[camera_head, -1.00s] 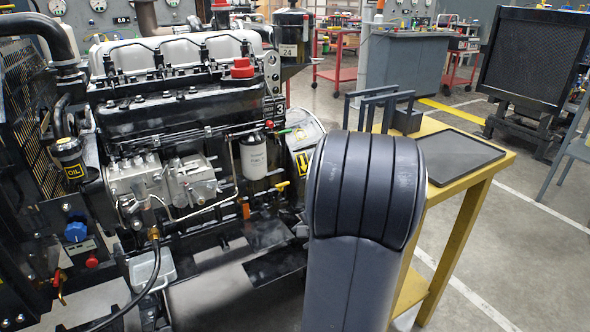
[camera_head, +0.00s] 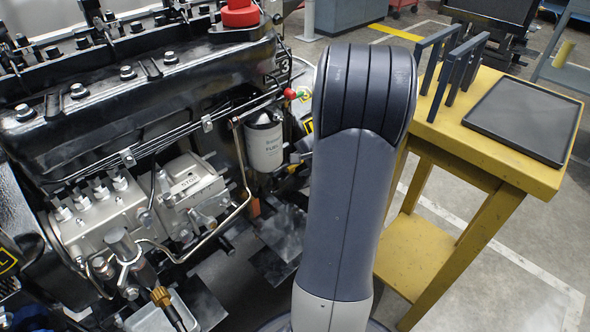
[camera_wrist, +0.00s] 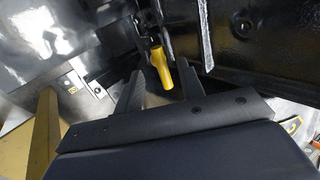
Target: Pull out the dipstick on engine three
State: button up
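Engine three (camera_head: 140,100), marked with a 3, fills the left of the head view. The yellow dipstick handle (camera_wrist: 162,66) stands out in the wrist view, against the dark engine side. My gripper (camera_wrist: 160,82) is open, with one dark finger on each side of the handle's lower end. The handle appears between or just beyond the fingertips; I cannot tell the exact depth. No grip on it shows. In the head view my arm covers the area right of the engine, and the handle cannot be made out clearly.
A white fuel filter (camera_head: 264,145) and metal pipes are close on the engine's side. A yellow table (camera_head: 468,135) with a dark tray (camera_head: 525,118) and upright dark frames (camera_head: 455,70) stands right of my arm. Open floor lies beyond it.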

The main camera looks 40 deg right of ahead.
aim_at(296, 166)
jog(key=shift+b+x, duration=0.35)
jog(key=shift+x, duration=1.45)
jog(key=shift+s, duration=0.1)
grip_shut()
